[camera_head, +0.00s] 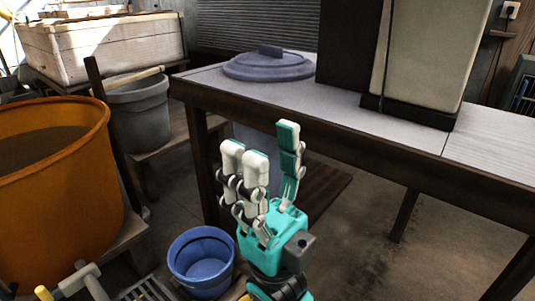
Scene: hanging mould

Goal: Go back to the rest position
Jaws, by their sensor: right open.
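My right gripper (265,162), teal and white with dark joints, is in the lower middle of the head view. Its fingers point up, spread apart, with nothing between them. It is in front of the table's near edge, to the right of and above the blue bucket. My left gripper is not in view. No mould can be made out in this view.
A dark-framed table (408,135) runs across the right, bearing a round grey lid (268,68) and a tall pale box (432,50). A blue bucket (203,262), an orange tub (60,205) and a grey bucket (140,112) stand left.

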